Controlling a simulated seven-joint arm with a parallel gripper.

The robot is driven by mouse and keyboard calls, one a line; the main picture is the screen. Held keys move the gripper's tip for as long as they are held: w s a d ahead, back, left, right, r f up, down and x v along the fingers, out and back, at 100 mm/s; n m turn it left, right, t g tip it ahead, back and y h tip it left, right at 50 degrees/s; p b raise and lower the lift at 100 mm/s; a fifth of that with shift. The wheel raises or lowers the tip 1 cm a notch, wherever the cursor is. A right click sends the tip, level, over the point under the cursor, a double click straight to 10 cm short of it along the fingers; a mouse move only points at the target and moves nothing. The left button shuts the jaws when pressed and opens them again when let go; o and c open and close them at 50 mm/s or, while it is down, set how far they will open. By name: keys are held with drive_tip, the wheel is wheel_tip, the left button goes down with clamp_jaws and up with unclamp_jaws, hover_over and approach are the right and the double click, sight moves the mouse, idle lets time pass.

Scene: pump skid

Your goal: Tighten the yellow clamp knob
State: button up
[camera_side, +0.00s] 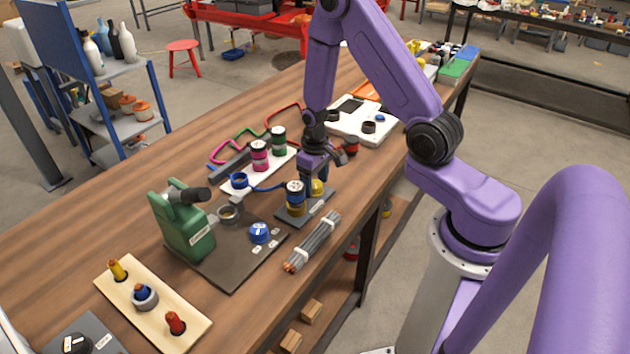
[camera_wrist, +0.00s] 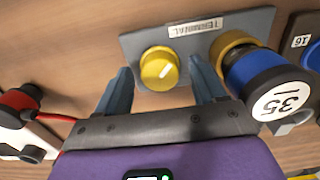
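The yellow clamp knob (camera_wrist: 159,68) is round with a white pointer line. It sits on a grey plate labelled TERMINAL (camera_wrist: 262,20). In the side view the knob (camera_side: 317,188) is partly hidden under my gripper (camera_side: 314,176). In the wrist view my gripper (camera_wrist: 161,77) is open, with one finger on each side of the knob. A gap shows between each finger and the knob, and nothing is held. I cannot tell how far the fingertips are above the plate.
A blue-and-black cylinder marked 35 (camera_wrist: 272,88) stands in a yellow ring close to the right finger; a blue cable runs to it in the side view. A red-and-black part (camera_wrist: 20,103) is at left. A bundle of grey rods (camera_side: 314,242) lies near the plate.

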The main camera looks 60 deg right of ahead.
sight(315, 184)
drive_tip(key=shift+r, duration=0.1)
wheel_tip(315, 184, up, 17)
idle(0.8)
drive_tip(key=shift+r, duration=0.1)
drive_tip(key=s+a+r+n, duration=0.3)
drive_tip(key=s+a+n, duration=0.4)
drive_tip(key=a, duration=0.4)
drive_tip(key=s+a+n, duration=0.1)
drive_tip(key=s+n, duration=0.2)
drive_tip(key=s, duration=0.5)
drive_tip(key=s+a+r+n, duration=0.1)
drive_tip(key=s+a+n, duration=0.1)
drive_tip(key=s, duration=0.7)
drive_tip(key=shift+a+r+n, duration=0.15)
drive_tip(key=shift+r+n, duration=0.1)
drive_tip(key=shift+n, duration=0.15)
